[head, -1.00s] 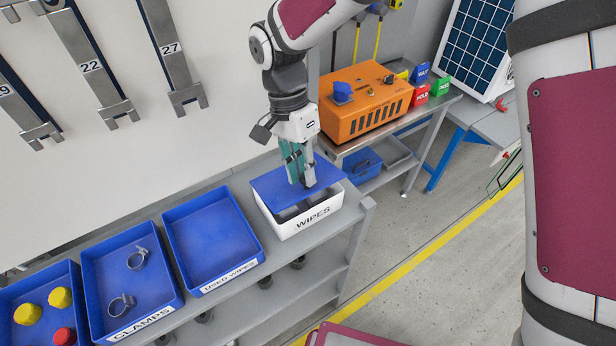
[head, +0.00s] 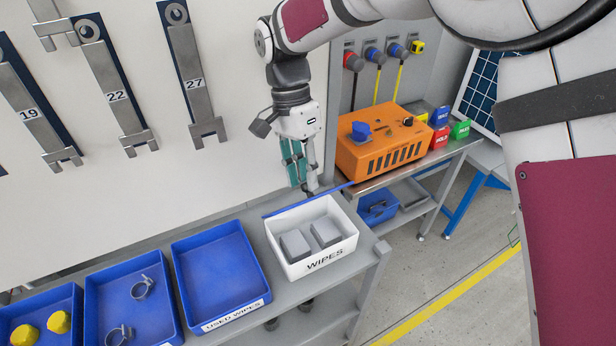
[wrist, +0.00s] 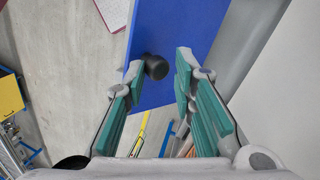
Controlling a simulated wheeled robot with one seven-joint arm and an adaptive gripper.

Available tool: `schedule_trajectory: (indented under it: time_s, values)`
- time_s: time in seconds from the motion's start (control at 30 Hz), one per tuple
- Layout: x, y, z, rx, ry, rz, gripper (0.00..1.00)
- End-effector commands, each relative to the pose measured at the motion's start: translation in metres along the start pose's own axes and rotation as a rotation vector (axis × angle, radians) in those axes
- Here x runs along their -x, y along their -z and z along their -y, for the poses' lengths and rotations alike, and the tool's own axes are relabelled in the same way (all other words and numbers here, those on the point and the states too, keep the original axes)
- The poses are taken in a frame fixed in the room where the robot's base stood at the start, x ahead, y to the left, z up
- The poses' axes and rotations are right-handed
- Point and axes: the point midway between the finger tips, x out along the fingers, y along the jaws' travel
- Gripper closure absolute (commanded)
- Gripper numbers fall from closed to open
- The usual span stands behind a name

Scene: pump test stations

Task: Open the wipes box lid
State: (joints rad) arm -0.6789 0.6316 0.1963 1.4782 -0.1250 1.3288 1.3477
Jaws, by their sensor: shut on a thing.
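The white wipes box (head: 325,262) stands on the grey shelf unit, its label facing front. Its top is uncovered and two grey blocks of wipes (head: 326,232) show inside. The blue lid (head: 283,210) stands up at the box's back edge, seen almost edge-on in the head view. In the wrist view the lid (wrist: 172,35) is a broad blue panel with a black knob (wrist: 156,67). My gripper (head: 308,191) is at the lid's upper edge, behind the box, with its teal-padded fingers shut on the knob.
An empty blue used-wipes tray (head: 220,275) sits left of the box. Left of it is a blue tray with metal clamps (head: 142,288). An orange pump unit (head: 382,145) stands on the bench at right. The wall with hanging tools is close behind my gripper.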

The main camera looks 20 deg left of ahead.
Motion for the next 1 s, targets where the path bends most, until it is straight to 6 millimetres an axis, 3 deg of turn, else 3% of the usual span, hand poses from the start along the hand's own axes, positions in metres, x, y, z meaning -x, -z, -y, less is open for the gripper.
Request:
schedule_trajectory:
  time_s: [0.03, 0.37, 0.4, 0.47, 1.0]
  values:
    - [-0.01, 0.0025, 0.0122, 0.007, 0.021, -0.002, 1.0]
    - [-0.0105, 0.0023, 0.0119, 0.007, 0.019, -0.001, 1.0]
    - [-0.0106, 0.0023, 0.0118, 0.006, 0.019, -0.001, 0.71]
    - [-0.0105, 0.0025, 0.0118, 0.006, 0.02, -0.001, 0.61]
    - [-0.0085, 0.0039, 0.0101, 0.001, 0.021, -0.004, 0.61]
